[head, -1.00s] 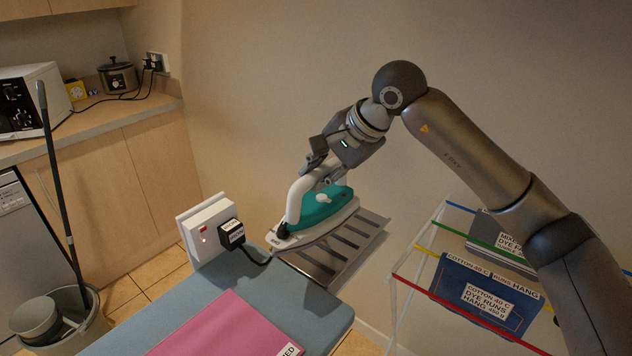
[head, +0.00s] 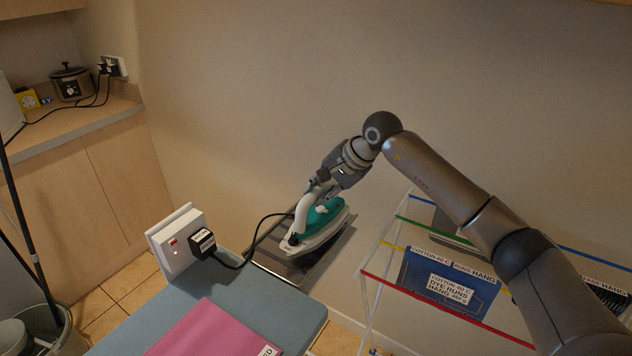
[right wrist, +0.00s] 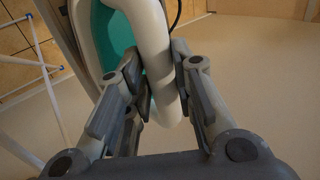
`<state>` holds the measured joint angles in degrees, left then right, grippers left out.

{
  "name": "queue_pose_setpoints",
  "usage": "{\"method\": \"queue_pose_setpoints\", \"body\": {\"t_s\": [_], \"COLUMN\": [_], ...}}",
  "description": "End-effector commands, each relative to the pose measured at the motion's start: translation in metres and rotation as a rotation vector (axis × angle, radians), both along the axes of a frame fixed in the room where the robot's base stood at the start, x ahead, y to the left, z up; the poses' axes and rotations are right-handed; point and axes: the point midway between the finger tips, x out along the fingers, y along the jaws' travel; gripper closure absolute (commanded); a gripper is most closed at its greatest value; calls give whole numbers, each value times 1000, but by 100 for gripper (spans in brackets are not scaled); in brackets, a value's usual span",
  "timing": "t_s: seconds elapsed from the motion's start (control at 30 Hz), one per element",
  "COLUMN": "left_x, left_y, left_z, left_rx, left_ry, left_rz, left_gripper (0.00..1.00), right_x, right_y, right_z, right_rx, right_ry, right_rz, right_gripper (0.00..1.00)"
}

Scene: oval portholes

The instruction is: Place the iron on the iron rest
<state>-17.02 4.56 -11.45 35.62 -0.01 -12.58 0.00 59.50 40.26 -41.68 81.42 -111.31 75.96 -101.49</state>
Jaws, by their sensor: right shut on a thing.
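The iron (head: 320,224) is teal and white, with a white handle that also shows in the right wrist view (right wrist: 150,45). My right gripper (head: 312,190) is shut on the handle; in the right wrist view its fingers (right wrist: 160,85) lie on both sides of it. The iron is over the iron rest (head: 275,284), a grey metal rack at the far end of the ironing board. The iron covers most of the rest, and I cannot tell whether the two touch. My left gripper is not in view.
A black plug and cord (head: 203,242) sit at a white socket box (head: 172,240) beside the blue ironing board (head: 240,306). A pink cloth (head: 215,330) lies on the board. A drying rack (head: 430,310) with labelled cloths stands at the right. A mop bucket (head: 45,335) is at the lower left.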

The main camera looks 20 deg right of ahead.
Motion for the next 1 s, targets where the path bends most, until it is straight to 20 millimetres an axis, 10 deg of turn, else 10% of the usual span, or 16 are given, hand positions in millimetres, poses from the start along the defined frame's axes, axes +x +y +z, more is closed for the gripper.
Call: {"method": "queue_pose_setpoints", "body": {"t_s": [0.6, 0.63, 0.77, 1.0], "left_x": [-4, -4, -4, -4], "left_y": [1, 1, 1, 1], "left_z": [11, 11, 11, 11], "left_rx": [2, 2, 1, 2], "left_ry": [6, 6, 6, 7], "left_rz": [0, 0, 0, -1], "left_gripper": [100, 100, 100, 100], "right_x": [1, -1, -1, -1], "right_y": [3, 2, 2, 2], "right_z": [-19, -25, -25, -25], "right_rx": [7, 2, 3, 2], "right_ry": [-12, 2, 2, 1], "right_rz": [2, 3, 2, 2], "right_gripper": [100, 74, 57, 55]}}
